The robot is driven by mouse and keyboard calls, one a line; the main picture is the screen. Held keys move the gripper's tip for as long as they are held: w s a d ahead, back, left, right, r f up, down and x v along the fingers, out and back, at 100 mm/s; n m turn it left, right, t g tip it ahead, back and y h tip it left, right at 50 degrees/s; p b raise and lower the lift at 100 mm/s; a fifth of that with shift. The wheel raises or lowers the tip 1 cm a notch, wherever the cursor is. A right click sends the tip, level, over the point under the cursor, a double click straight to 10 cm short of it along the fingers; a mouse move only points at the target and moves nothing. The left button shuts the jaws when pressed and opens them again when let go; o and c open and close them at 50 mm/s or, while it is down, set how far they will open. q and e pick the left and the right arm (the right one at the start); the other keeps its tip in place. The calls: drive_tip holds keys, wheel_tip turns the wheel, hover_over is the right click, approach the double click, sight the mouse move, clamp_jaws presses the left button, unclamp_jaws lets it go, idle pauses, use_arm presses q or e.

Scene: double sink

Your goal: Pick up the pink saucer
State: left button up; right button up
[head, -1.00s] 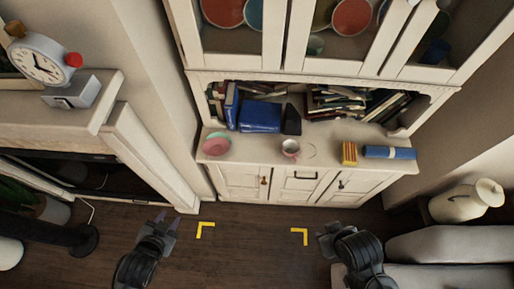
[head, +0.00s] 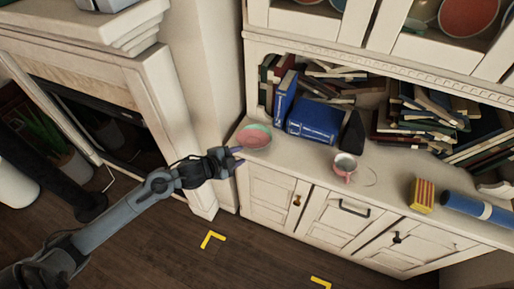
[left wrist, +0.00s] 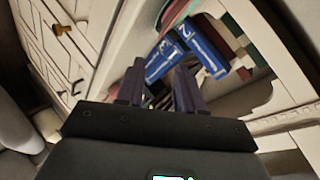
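The pink saucer (head: 253,139), a round pink dish with some green at its rim, lies at the left end of the white cabinet's counter in the head view. My left gripper (head: 238,156) is just in front of the saucer at the counter's left front edge, its fingertips close to it. Whether they touch is not clear. In the left wrist view the two dark fingers (left wrist: 158,88) stand apart with nothing visible between them. A reddish rounded shape at the top of that view may be the saucer. My right gripper is out of view.
A pink cup (head: 344,166), a yellow-red striped box (head: 422,195) and a blue roll (head: 478,207) are further right on the counter (head: 305,158). A white fireplace surround (head: 165,105) stands left of the cabinet.

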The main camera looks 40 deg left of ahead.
use_arm(q)
drive_tip(key=b, duration=0.1)
approach(263, 145)
drive_tip(key=shift+b+x, duration=0.95)
drive_tip(key=shift+x, duration=1.6)
drive_tip(key=shift+s+f, duration=0.1)
clamp_jaws()
